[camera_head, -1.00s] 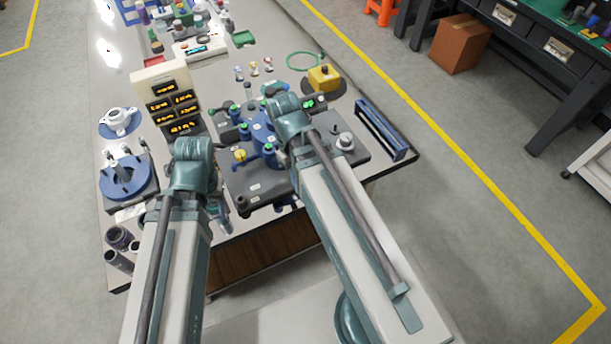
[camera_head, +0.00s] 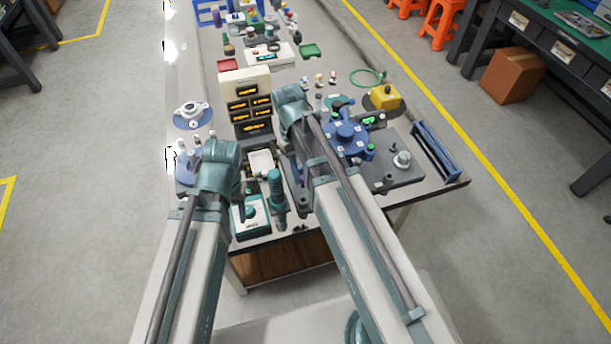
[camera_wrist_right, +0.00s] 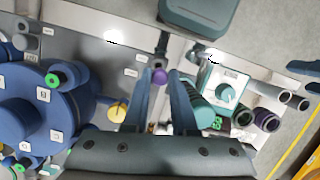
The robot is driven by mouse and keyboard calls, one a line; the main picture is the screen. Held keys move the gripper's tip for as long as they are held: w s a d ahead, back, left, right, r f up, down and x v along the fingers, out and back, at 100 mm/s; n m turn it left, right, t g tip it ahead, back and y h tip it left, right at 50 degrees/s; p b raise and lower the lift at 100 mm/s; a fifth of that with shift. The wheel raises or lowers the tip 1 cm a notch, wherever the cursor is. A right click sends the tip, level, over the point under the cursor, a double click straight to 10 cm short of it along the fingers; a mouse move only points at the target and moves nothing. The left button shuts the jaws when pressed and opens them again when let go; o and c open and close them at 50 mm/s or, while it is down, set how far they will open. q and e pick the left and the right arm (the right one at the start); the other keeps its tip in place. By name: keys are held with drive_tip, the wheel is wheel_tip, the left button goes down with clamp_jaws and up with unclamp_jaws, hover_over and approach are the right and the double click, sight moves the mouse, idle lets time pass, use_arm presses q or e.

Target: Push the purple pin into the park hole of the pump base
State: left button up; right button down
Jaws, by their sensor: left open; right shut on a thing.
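A purple pin (camera_wrist_right: 158,76) shows between the fingertips of my right gripper (camera_wrist_right: 159,82), which is shut on it in the right wrist view. I cannot tell how deep the pin's lower end sits. The grey pump base (camera_head: 400,174) carries the blue pump (camera_head: 345,132), and the pump shows at the left in the right wrist view (camera_wrist_right: 22,118). The park hole cannot be made out. A yellow pin (camera_wrist_right: 117,112) stands between the pump and my right gripper. My left arm's wrist (camera_head: 220,165) shows in the head view, but its jaws are hidden.
A white-and-teal box with a knob (camera_wrist_right: 222,72) and a ribbed teal cylinder (camera_wrist_right: 197,110) stand close beside my right gripper. A display panel (camera_head: 248,105) stands behind. A blue rack (camera_head: 436,152) lies at the table's right edge. A yellow block (camera_head: 385,97) is further back.

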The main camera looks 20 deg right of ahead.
sight(302, 187)
use_arm(q)
drive_tip(key=shift+f+b, duration=2.05)
drive_tip(key=shift+f, duration=0.05)
use_arm(e)
drive_tip(key=shift+f, duration=2.15)
use_arm(q)
drive_tip(key=shift+f, duration=0.15)
use_arm(e)
drive_tip(key=shift+f, duration=0.15)
use_arm(q)
drive_tip(key=shift+f+b, duration=1.05)
drive_tip(key=shift+b, duration=0.15)
use_arm(e)
drive_tip(key=shift+f, duration=1)
use_arm(q)
drive_tip(key=shift+f, duration=0.15)
use_arm(e)
drive_tip(key=shift+f, duration=0.15)
use_arm(q)
drive_tip(key=shift+f+b, duration=0.55)
drive_tip(key=shift+b, duration=0.15)
use_arm(e)
drive_tip(key=shift+f, duration=0.55)
drive_tip(key=c, duration=0.6)
unclamp_jaws()
drive_tip(key=shift+c, duration=0.2)
